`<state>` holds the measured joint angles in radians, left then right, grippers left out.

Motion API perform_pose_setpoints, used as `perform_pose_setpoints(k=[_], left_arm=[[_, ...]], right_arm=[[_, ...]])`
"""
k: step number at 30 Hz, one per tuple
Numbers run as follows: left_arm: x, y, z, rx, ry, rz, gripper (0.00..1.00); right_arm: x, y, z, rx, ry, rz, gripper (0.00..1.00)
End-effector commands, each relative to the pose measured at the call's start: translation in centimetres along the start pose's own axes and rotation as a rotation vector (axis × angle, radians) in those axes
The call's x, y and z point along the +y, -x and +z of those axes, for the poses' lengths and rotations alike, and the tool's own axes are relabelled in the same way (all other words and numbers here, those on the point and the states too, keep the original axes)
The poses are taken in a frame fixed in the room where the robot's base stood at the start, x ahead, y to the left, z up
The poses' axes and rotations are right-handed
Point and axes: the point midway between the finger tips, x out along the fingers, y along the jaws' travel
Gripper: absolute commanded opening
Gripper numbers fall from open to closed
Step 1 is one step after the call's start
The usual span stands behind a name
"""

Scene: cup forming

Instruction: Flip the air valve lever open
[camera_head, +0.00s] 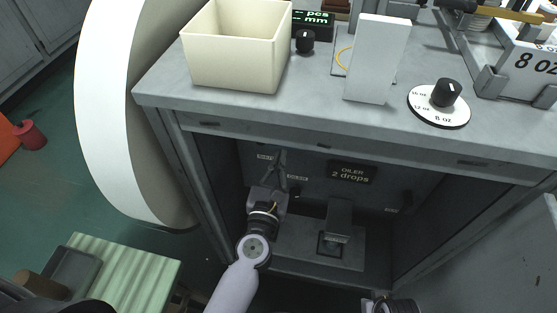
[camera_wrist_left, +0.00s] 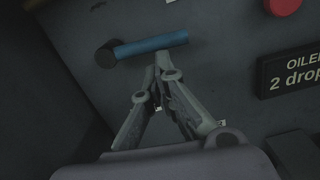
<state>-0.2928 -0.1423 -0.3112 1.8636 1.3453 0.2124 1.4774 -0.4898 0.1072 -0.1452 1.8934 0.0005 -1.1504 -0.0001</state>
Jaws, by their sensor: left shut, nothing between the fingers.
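The air valve lever (camera_wrist_left: 150,46) is a blue bar in the left wrist view. It runs right and slightly up from a dark round pivot (camera_wrist_left: 106,54) on the dark panel. My left gripper (camera_wrist_left: 162,60) is shut and empty. Its fingertips are just below the bar's middle, very close to it; I cannot tell whether they touch. In the head view my left gripper (camera_head: 280,158) reaches into the open cabinet bay at the back panel, and I cannot make out the lever there.
An "OILER 2 drops" plate (camera_wrist_left: 292,74) is right of the lever, with a red knob (camera_wrist_left: 283,5) above it. The cabinet's tabletop (camera_head: 240,112) overhangs my left arm. A dark block (camera_head: 338,222) stands on the bay floor to the right.

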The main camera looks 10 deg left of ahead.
Motion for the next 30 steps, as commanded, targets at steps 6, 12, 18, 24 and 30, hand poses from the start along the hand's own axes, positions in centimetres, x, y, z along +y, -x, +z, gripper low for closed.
perform_pose_setpoints(k=[6,12,18,24,30], left_arm=[[0.0,2.9,-0.2,0.003,-0.004,-0.003,0.0],[0.0,7.3,-0.2,0.005,-0.004,-0.003,0.0],[0.0,10.6,-0.1,0.003,-0.002,-0.001,0.0],[0.0,11.8,-0.1,0.001,0.0,0.0,0.0],[0.0,11.9,-0.1,0.001,0.0,0.0,0.0]], right_arm=[[0.0,0.0,0.1,-0.002,0.0,0.0,0.0],[0.0,-0.1,0.1,-0.002,0.0,0.0,0.0],[0.0,-0.1,0.1,-0.003,0.0,0.0,0.0],[0.0,-0.1,0.2,-0.003,0.0,0.0,0.0],[0.0,-0.1,0.2,-0.003,0.0,0.0,0.0]])
